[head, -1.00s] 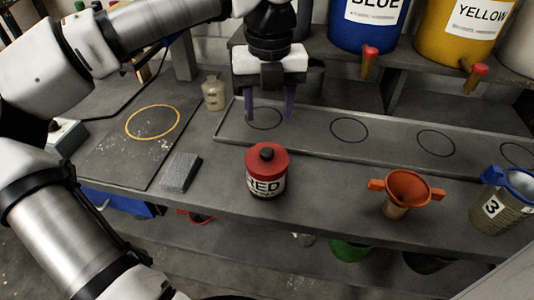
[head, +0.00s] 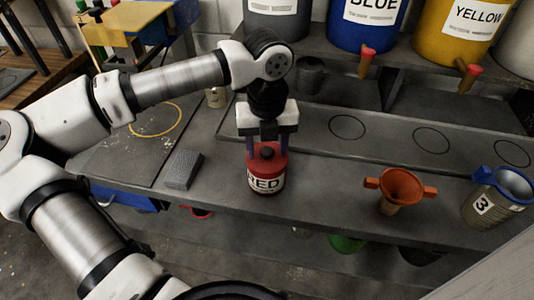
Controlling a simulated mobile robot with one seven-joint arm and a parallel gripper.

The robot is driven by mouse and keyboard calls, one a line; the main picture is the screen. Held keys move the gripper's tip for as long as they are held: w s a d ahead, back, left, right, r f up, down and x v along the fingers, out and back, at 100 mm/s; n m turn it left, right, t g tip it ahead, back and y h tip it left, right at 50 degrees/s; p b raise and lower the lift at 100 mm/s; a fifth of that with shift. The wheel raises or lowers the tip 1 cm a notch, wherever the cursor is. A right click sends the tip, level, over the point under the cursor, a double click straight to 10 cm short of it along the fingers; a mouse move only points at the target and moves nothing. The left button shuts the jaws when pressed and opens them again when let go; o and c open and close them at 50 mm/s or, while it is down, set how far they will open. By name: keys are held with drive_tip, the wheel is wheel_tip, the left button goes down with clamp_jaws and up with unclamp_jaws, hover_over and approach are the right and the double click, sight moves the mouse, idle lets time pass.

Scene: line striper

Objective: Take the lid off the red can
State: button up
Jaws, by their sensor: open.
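The red can (head: 266,181) stands upright on the grey bench, with a white label reading RED. Its red lid (head: 270,163) is on top, with a dark knob (head: 267,152) in the middle. My gripper (head: 267,150) points straight down over the can. Its two purple fingers are open, one on each side of the knob, with the tips low by the lid. I cannot tell whether the fingers touch the knob or lid.
A grey block (head: 182,169) lies left of the can. An orange funnel (head: 401,187) and a tin marked 3 (head: 492,203) stand to the right. A shallow tray (head: 385,143) with drawn circles lies behind. Blue (head: 365,28) and yellow (head: 462,35) drums stand on the shelf.

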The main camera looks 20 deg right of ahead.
drive_tip(key=c, duration=1)
drive_tip(key=shift+r, duration=0.1)
drive_tip(key=shift+c, duration=0.2)
